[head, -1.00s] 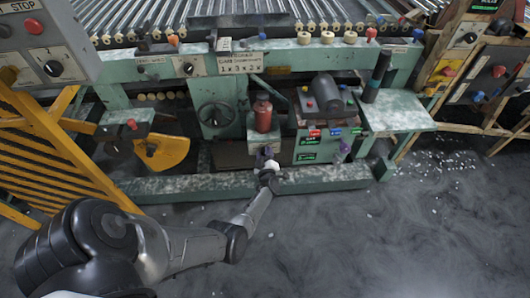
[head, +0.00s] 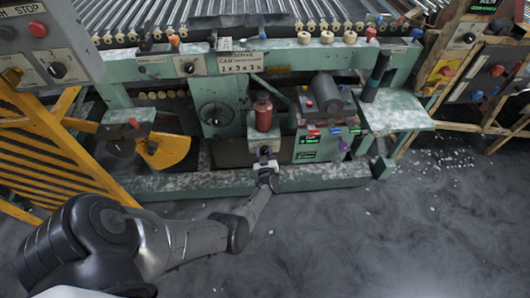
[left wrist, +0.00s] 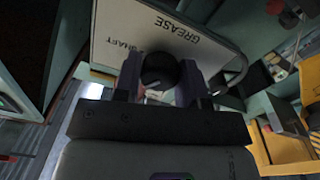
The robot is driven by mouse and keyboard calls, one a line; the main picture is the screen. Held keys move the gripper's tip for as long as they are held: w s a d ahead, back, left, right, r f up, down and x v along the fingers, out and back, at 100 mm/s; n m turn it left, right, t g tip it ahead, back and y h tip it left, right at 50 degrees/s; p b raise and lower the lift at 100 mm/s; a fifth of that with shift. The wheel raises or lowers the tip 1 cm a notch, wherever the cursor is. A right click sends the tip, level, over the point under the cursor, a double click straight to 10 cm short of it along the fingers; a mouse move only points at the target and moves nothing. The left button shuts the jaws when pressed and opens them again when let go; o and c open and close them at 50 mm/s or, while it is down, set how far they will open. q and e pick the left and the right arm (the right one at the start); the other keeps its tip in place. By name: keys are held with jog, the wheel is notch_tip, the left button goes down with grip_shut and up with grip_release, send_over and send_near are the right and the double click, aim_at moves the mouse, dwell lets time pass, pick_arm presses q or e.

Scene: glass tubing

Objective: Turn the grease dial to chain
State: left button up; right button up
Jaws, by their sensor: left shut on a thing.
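In the left wrist view a round black dial (left wrist: 159,71) sits on a white plate (left wrist: 190,22) lettered "GREASE". A second word on the plate, partly covered, reads "SHAFT". The plate appears rotated, its letters almost upside down. My left gripper (left wrist: 159,84) has one finger on each side of the dial and is shut on it. In the head view my left gripper (head: 265,166) is at the front of the green machine, below a red bottle. It hides the dial there, and which word the dial points to cannot be read. My right gripper is not in view.
The red bottle (head: 263,112) stands just above the gripper. A handwheel (head: 215,115) is to its left and a control box with buttons (head: 318,140) to its right. A green beam (head: 320,177) runs low along the machine's front. The floor before it is open.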

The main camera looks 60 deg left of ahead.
pick_arm(q)
jog(key=shift+r, duration=0.2)
jog(key=o, duration=0.9)
jog(key=shift+f, duration=0.15)
jog(key=shift+d, duration=0.1)
jog(key=shift+s+d+p, duration=0.2)
jog(key=shift+d+p, duration=0.1)
jog(key=shift+d, duration=0.05)
jog(key=p+v, duration=0.4)
jog(key=v, duration=0.8)
jog(key=shift+s+d, duration=0.2)
jog(key=shift+d, duration=0.15)
